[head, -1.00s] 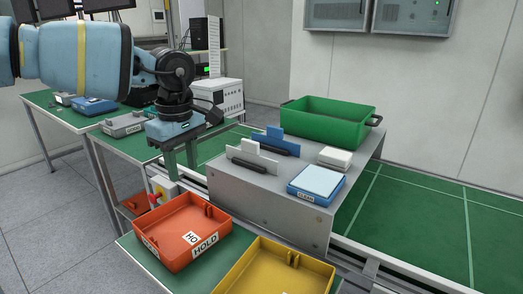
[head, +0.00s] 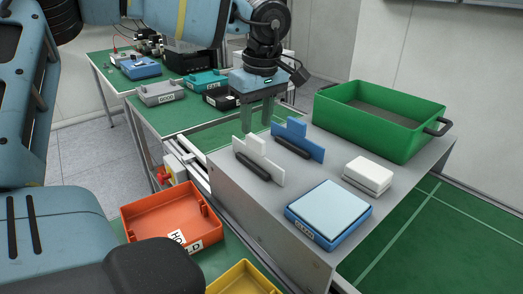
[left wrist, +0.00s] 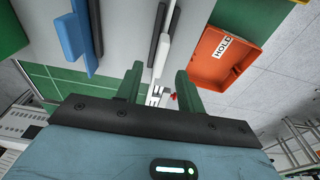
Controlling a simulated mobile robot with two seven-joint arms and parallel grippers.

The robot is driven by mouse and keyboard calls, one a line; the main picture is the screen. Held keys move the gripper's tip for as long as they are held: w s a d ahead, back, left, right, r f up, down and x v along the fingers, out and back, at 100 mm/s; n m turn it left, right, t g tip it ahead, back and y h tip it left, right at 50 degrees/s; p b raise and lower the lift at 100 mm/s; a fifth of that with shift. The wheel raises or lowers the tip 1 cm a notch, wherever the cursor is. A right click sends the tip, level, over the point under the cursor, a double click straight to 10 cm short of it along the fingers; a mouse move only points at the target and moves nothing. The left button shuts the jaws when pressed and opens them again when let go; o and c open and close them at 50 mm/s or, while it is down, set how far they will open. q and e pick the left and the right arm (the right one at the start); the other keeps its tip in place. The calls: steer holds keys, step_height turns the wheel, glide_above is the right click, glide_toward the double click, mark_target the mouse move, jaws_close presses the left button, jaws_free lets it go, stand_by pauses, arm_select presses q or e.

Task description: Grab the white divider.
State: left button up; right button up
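The white divider (head: 262,160) stands upright in a black holder on the grey metal box, with a raised tab on top. My left gripper (head: 257,126) is open and empty, above and behind the white divider, apart from it. In the left wrist view, the white divider (left wrist: 164,46) shows beyond the open fingers (left wrist: 159,78), roughly in line with the gap between them. A blue divider (head: 300,140) stands in its own black holder just right of the white one. My right gripper is not in view.
On the grey box (head: 235,196) are a CLEAN pad (head: 329,208), white blocks (head: 368,174) and a green bin (head: 385,125). An orange HOLD tray (head: 160,210) and a yellow tray (head: 240,280) sit lower in front. Labelled trays lie on the back table.

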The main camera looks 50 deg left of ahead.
mark_target(256, 137)
arm_select(q)
steer(key=shift+s+a+f, duration=0.1)
steer(key=shift+s+f, duration=0.05)
steer(key=shift+f, duration=1.6)
steer(key=f, duration=0.2)
steer(key=f+p, duration=0.1)
steer(key=shift+a+f, duration=0.2)
steer(key=shift+a, duration=0.05)
steer(key=shift+w+f, duration=0.2)
steer(key=shift+f, duration=0.2)
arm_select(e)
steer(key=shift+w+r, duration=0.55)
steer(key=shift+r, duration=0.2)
arm_select(q)
jaws_close()
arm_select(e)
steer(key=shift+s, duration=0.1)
